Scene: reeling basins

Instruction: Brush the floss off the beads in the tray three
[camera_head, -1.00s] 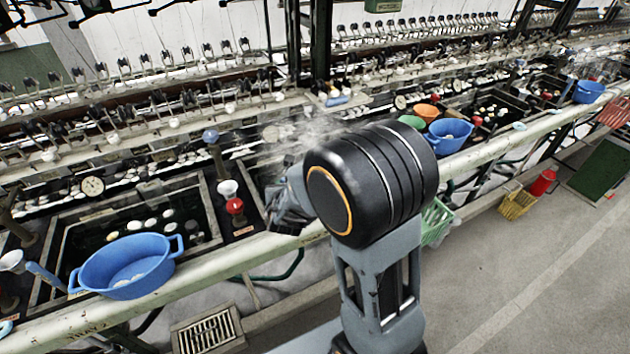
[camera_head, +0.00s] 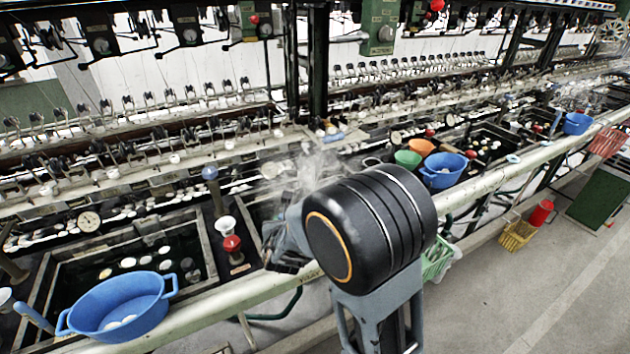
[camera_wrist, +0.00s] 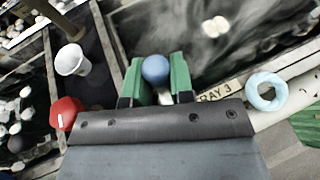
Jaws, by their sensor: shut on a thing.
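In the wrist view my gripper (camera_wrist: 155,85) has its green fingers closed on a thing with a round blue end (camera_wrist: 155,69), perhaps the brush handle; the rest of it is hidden. The gripper is over the near rim marked tray 3 (camera_wrist: 216,93). Beyond it lies the dark water of that tray, with two pale beads (camera_wrist: 215,27) close together and a blurred whitish haze. I cannot tell floss from steam there. In the head view my gripper (camera_head: 284,243) is partly hidden by my wrist, and my arm covers much of this tray.
A white cup (camera_wrist: 72,60) and a red knob (camera_wrist: 66,113) stand left of the gripper. A pale blue ring (camera_wrist: 266,92) lies on the rim at right. A blue basin (camera_head: 118,307) sits at the neighbouring tray. Green (camera_head: 407,159) and orange (camera_head: 421,147) bowls stand beyond my arm.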

